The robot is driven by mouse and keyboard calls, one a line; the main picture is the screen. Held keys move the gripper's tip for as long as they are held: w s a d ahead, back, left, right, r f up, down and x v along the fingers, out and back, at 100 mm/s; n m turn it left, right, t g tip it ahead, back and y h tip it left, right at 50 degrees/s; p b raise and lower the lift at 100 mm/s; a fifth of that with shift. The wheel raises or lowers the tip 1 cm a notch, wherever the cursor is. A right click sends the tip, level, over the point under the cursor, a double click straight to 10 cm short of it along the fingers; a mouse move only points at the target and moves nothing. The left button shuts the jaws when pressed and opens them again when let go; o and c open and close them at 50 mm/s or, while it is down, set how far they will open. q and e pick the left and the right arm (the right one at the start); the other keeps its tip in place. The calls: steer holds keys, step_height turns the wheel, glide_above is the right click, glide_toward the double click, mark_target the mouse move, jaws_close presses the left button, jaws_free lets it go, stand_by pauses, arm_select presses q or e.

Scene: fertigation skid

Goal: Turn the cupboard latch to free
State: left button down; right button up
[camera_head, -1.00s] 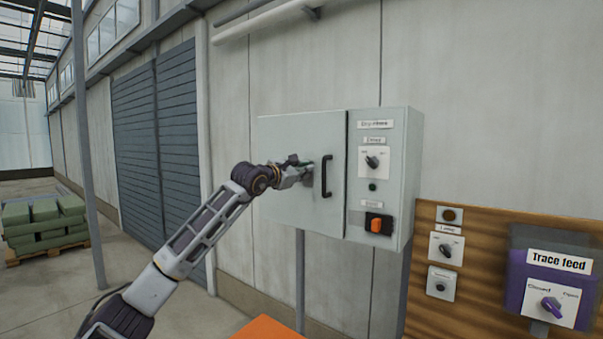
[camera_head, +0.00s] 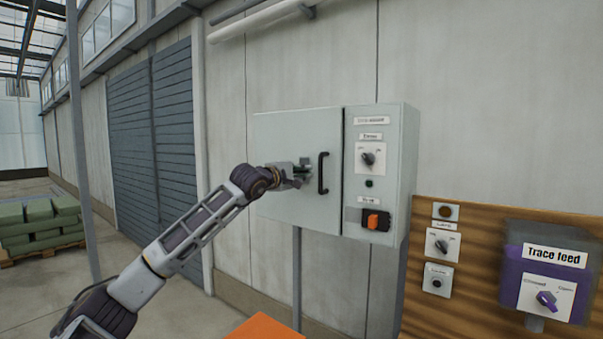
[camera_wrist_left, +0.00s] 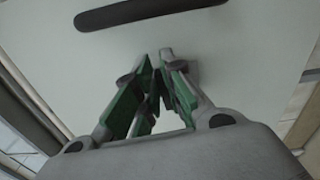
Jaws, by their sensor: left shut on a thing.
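The pale grey cupboard (camera_head: 280,132) hangs on the wall, and its door looks closed. A black bar handle (camera_head: 323,173) stands upright on the door; it also shows at the top of the left wrist view (camera_wrist_left: 150,12). My left gripper (camera_head: 304,173) is at the door, just left of the handle. In the left wrist view its green-padded fingers (camera_wrist_left: 158,88) close on the small latch against the door face. The fingers hide most of the latch, so I cannot read its angle. My right gripper is not in view.
Right of the door, the cupboard's panel has a selector knob (camera_head: 368,158) and an orange switch (camera_head: 374,220). A wooden board (camera_head: 470,290) with several controls and a purple Trace feed box (camera_head: 545,275) stand at right. Green sacks on a pallet (camera_head: 40,232) lie far left.

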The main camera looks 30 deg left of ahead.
arm_select(q)
steer(key=shift+f+m, duration=0.2)
steer(key=shift+m, duration=0.5)
steer(key=c, duration=1.6)
jaws_free()
steer(key=shift+o, duration=0.4)
steer(key=s, duration=1.2)
steer(key=shift+a, duration=0.45)
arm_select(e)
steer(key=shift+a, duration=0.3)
